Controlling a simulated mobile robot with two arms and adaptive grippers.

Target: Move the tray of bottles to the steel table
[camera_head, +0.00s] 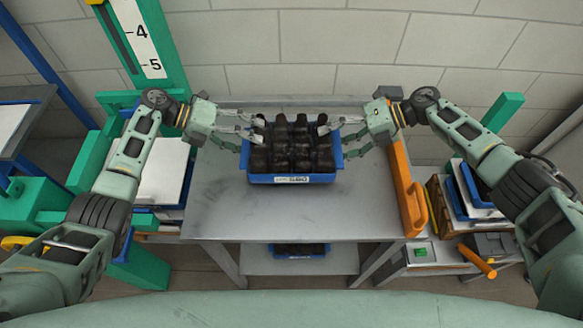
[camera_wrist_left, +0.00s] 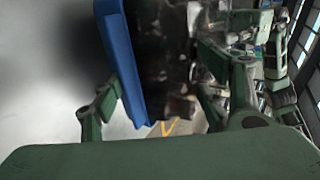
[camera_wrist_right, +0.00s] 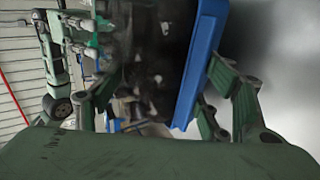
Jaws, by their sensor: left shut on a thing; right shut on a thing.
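A blue tray (camera_head: 262,179) full of dark bottles (camera_head: 292,150) is over the middle of the steel table (camera_head: 225,210), towards its back edge. A white label is on its front wall. I cannot tell whether its base touches the table top. My left gripper (camera_head: 246,142) is shut on the tray's left side, and my right gripper (camera_head: 339,141) is shut on its right side. The tray's blue wall also shows between the fingers in the left wrist view (camera_wrist_left: 122,60) and in the right wrist view (camera_wrist_right: 201,60). The bottles are blurred there.
Another blue tray (camera_head: 290,251) with dark contents sits on the shelf below. An orange handle-like part (camera_head: 405,185) lines the table's right edge. A green frame (camera_head: 152,60) with a numbered scale stands at left. The table top is clear in front of the tray.

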